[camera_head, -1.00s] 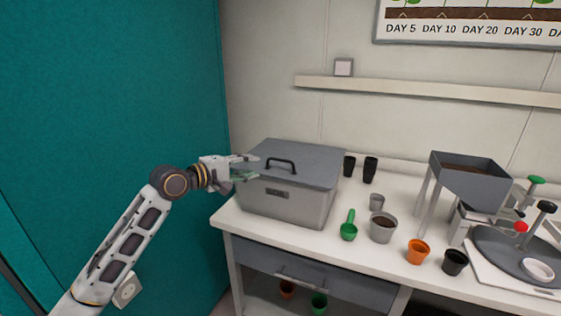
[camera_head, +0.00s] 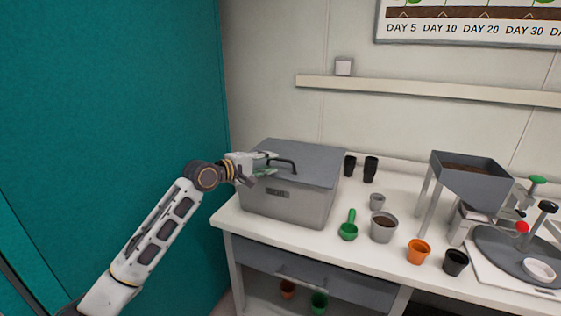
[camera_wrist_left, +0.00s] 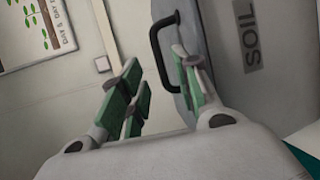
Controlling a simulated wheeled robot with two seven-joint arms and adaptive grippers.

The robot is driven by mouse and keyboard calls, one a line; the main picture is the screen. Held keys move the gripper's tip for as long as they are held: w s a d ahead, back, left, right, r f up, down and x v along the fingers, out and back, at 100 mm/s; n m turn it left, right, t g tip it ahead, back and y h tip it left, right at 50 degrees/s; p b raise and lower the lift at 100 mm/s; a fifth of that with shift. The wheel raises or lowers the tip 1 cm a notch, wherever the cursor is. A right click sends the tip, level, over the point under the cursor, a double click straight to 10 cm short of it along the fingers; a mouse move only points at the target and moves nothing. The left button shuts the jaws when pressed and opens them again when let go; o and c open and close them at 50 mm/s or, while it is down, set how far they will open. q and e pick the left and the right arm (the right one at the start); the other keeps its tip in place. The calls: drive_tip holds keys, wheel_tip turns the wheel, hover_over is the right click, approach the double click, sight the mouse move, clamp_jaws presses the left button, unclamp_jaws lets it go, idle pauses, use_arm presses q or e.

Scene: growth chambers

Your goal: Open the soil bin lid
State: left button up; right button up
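The soil bin (camera_head: 300,207) is a grey box at the left end of the counter, with its darker grey lid (camera_head: 318,160) down flat on top. A black bar handle (camera_head: 291,163) stands on the lid; it also shows in the left wrist view (camera_wrist_left: 155,45). My left gripper (camera_head: 269,165) is over the lid's left part, at the handle. Its green-padded fingers (camera_wrist_left: 160,85) are apart, and the handle's bar appears between them in the wrist view. I cannot tell whether the fingers touch it. My right gripper is not in view.
Right of the bin are a green scoop (camera_head: 348,231), a grey pot of soil (camera_head: 383,227), two black cups (camera_head: 370,170), an orange pot (camera_head: 418,252) and a hopper (camera_head: 470,177). A teal wall (camera_head: 110,110) stands at left. A shelf (camera_head: 430,91) runs above.

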sight(279, 160)
use_arm(q)
drive_tip(key=shift+x, duration=3.15)
clamp_jaws()
